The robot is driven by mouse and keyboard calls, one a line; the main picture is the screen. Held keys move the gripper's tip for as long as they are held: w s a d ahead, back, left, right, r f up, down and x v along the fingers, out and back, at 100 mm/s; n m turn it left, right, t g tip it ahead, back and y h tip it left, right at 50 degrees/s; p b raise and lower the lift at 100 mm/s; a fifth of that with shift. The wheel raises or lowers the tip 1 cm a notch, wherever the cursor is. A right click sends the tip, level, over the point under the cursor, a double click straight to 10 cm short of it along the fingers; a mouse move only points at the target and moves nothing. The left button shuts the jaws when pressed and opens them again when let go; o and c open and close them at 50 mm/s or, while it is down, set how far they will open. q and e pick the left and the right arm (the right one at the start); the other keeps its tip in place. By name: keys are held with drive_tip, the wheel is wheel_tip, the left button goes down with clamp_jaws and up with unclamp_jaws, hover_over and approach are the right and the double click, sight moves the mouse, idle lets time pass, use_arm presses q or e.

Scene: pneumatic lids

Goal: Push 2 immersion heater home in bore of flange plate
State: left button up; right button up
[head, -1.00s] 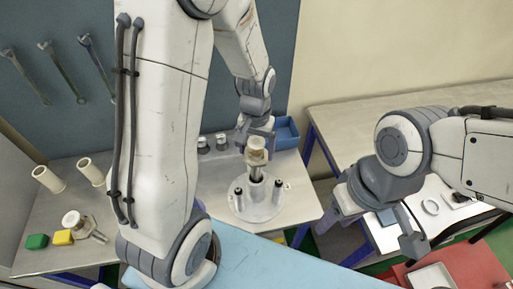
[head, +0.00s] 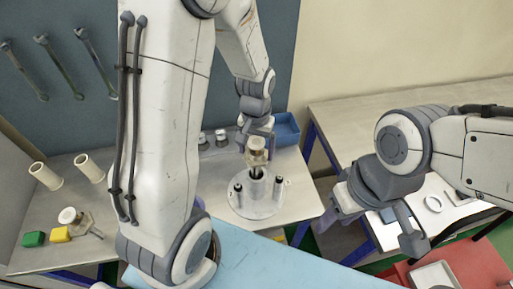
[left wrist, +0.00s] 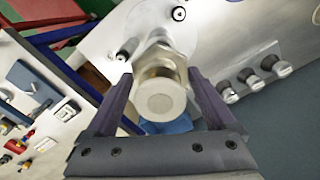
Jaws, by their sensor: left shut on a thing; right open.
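My left gripper (head: 258,150) is shut on an immersion heater (head: 257,146), held upright above the flange plate (head: 262,209). Its pale round cap and hex collar show between the fingers (left wrist: 165,95) in the left wrist view. Dark rods run down from it to the middle of the plate; how deep they sit in the bore I cannot tell. The plate carries two dark-topped posts, also in the left wrist view (left wrist: 178,14). A second immersion heater (head: 75,219) lies on the table at the left. My right gripper (head: 338,212) is open and empty, apart from the plate.
Two cream tubes (head: 46,176) and green and yellow blocks (head: 33,239) are on the left of the table. Small metal fittings (head: 221,138) and a blue bin (head: 286,130) stand behind the plate. A red tray (head: 450,270) is at the lower right.

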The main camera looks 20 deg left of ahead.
use_arm(q)
drive_tip(key=shift+f+b, duration=3.2)
drive_tip(key=shift+f, duration=1.05)
drive_tip(key=o, duration=1)
drive_tip(key=shift+o, duration=0.2)
wheel_tip(320, 180, up, 7)
drive_tip(key=p, duration=0.6)
drive_tip(key=shift+r+p, duration=0.1)
drive_tip(key=shift+p, duration=0.2)
